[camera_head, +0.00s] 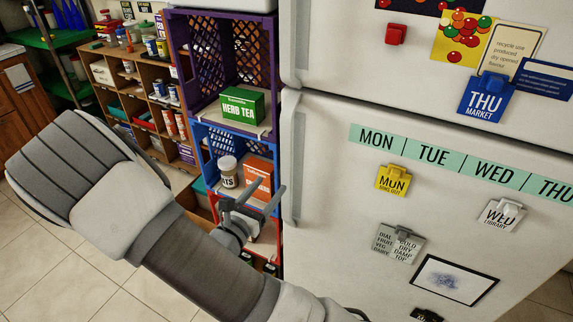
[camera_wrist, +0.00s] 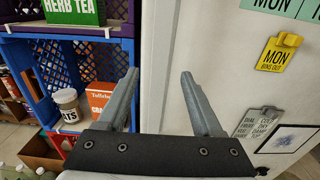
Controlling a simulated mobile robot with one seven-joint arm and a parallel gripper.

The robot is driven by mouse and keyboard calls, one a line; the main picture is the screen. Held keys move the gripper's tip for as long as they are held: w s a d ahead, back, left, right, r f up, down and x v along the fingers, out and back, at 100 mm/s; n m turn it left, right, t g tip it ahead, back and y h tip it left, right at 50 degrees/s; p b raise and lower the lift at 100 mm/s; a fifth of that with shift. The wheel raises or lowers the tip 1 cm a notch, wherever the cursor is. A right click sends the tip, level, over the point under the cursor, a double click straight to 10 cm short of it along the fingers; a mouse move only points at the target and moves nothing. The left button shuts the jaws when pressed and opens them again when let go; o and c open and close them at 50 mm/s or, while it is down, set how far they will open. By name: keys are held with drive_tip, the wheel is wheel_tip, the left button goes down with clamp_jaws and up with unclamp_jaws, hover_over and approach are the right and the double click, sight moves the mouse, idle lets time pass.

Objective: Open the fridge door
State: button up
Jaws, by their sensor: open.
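The white fridge has an upper door (camera_head: 335,60) and a lower door (camera_head: 335,240), both closed. A long vertical handle (camera_head: 296,165) runs down the left edge of the lower door, and another handle (camera_head: 291,45) is on the upper door. My gripper (camera_head: 267,195) is open and empty, just left of the lower part of the lower handle in the head view, apart from it as far as I can tell. In the wrist view my gripper (camera_wrist: 160,80) points at the fridge's left edge, with the pale lower door (camera_wrist: 225,60) between and right of its fingers.
Stacked crates, purple (camera_head: 200,60) and blue (camera_head: 205,133), stand close left of the fridge. They hold a green herb tea box (camera_head: 242,106), a jar (camera_head: 227,172) and an orange box (camera_head: 258,180). Magnets and notes cover the doors. Tiled floor (camera_head: 40,270) is clear at the left.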

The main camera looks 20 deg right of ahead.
sight(285, 167)
drive_tip(key=x, duration=1)
drive_tip(key=shift+w+d, duration=0.15)
clamp_jaws()
idle(1.0)
